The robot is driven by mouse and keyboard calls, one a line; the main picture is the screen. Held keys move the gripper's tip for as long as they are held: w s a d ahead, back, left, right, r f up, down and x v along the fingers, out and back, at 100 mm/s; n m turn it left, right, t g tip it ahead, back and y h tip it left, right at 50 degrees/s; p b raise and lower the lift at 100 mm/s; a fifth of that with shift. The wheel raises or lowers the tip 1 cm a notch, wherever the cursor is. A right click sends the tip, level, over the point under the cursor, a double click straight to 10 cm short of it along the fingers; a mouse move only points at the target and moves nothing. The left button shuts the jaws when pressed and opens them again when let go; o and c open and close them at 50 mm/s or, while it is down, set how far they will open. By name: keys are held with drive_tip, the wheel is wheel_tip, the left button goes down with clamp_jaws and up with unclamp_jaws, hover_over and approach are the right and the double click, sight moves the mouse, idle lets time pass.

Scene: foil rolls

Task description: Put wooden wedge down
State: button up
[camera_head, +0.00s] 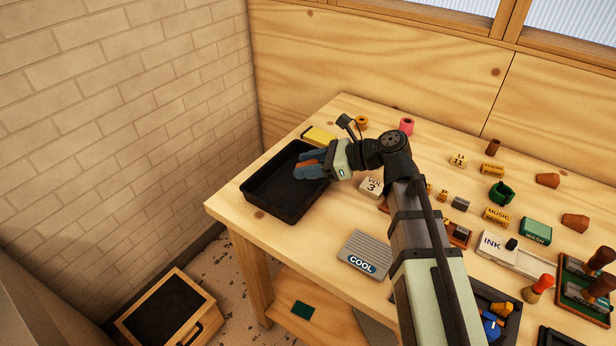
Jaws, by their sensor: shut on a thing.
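My gripper (312,166) is above the right part of a black tray (262,206) at the table's left end. It is shut on a reddish-brown wooden wedge (306,171), which is mostly hidden between the fingers. I cannot tell whether the wedge touches the tray floor. Two similar brown wooden pieces lie at the right of the table, one (547,180) farther back and one (575,222) nearer.
A yellow block (318,135) lies behind the tray. The wooden table (330,225) holds many small items on the right. The tray's left part looks empty.

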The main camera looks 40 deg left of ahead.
drive_tip(key=shift+f, duration=2.1)
drive_tip(key=shift+f, duration=0.6)
drive_tip(key=o, duration=1)
drive_tip(key=shift+r, duration=0.6)
drive_tip(key=v, duration=1.2)
drive_tip(key=shift+w, duration=0.1)
